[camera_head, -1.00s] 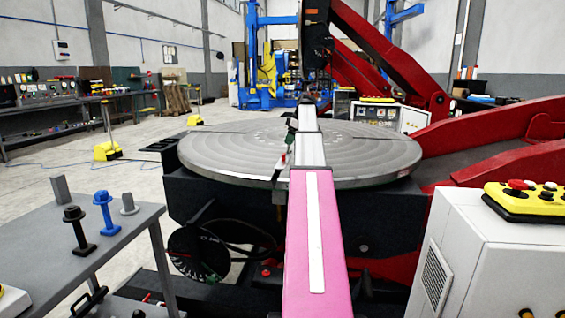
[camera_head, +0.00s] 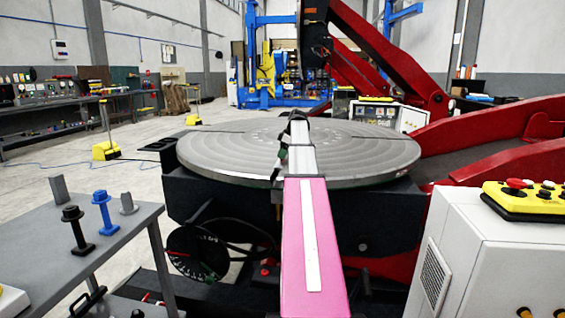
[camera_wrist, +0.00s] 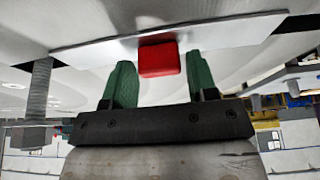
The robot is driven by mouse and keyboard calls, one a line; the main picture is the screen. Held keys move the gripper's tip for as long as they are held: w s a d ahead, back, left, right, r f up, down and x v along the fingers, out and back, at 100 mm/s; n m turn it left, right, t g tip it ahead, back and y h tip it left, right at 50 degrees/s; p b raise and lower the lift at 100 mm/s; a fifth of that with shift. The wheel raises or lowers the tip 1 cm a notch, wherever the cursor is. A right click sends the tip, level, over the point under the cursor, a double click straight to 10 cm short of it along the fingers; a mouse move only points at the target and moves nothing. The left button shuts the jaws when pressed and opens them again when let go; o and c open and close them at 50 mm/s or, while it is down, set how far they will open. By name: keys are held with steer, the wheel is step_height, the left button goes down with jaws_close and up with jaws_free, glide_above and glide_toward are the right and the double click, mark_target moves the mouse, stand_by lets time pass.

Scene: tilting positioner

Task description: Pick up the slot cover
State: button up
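The slot cover (camera_wrist: 235,35) appears to be the long pale grey plate with a red block-like knob (camera_wrist: 159,58), seen across the top of the wrist view. My gripper (camera_wrist: 162,72) is open, its two green fingers apart on either side of the red knob. A narrow gap shows between the knob and the right finger; contact on the left side cannot be told. In the head view my gripper (camera_head: 281,158) is small and dark at the end of my arm, over the round turntable (camera_head: 370,155). The cover cannot be made out there.
A grey table (camera_head: 125,235) with a blue bolt (camera_head: 103,212) and a black bolt (camera_head: 77,230) stands at front left. A white cabinet (camera_head: 490,260) with a yellow control box (camera_head: 525,200) stands at right. Red positioner arms (camera_head: 500,145) rise behind it.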

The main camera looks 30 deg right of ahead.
steer(key=c, duration=0.7)
steer(key=shift+o, duration=0.2)
